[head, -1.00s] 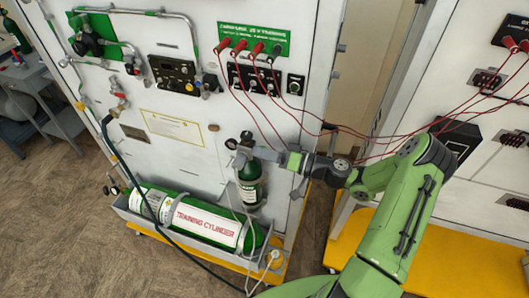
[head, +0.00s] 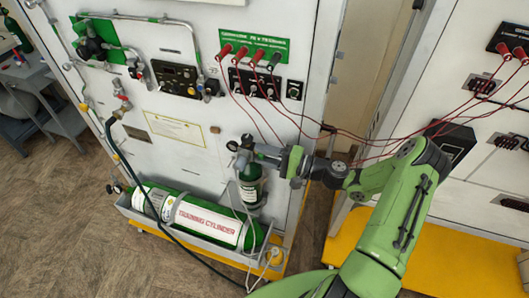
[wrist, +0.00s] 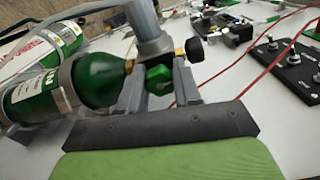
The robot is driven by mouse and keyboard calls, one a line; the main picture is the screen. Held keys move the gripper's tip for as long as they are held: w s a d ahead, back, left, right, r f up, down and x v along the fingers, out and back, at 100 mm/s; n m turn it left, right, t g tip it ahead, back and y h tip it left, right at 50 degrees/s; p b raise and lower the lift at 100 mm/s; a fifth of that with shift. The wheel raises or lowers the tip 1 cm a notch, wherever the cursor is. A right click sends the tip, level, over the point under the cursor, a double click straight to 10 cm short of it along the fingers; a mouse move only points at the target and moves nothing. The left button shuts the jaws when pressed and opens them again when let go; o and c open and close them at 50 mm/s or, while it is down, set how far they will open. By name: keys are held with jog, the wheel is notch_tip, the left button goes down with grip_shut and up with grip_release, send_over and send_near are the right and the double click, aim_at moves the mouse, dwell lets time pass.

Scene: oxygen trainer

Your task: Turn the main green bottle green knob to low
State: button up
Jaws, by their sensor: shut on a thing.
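The upright green bottle (head: 251,184) stands in a bracket at the panel's lower right, with a regulator and round gauge (head: 246,141) at its top. In the wrist view the bottle (wrist: 98,78) lies sideways in the picture, its neck beside my fingers. The green knob (wrist: 159,75) sits between the two grey fingers of my gripper (wrist: 160,92), which are shut on it. In the head view my gripper (head: 266,152) reaches the bottle's top from the right and hides the knob. I cannot read the knob's setting.
A large green training cylinder (head: 160,204) lies in a grey tray below left. Red cables (head: 345,131) hang close above and behind my arm. A black knob (wrist: 194,50) is right beside my fingers in the wrist view. A dark hose (head: 121,160) runs down the panel's left.

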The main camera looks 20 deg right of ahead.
jog(key=shift+m, duration=0.6)
jog(key=o, duration=1.1)
jog(key=shift+c, duration=0.2)
jog(key=b+v, duration=0.1)
jog(key=v, duration=1.4)
jog(key=shift+s+d, duration=0.3)
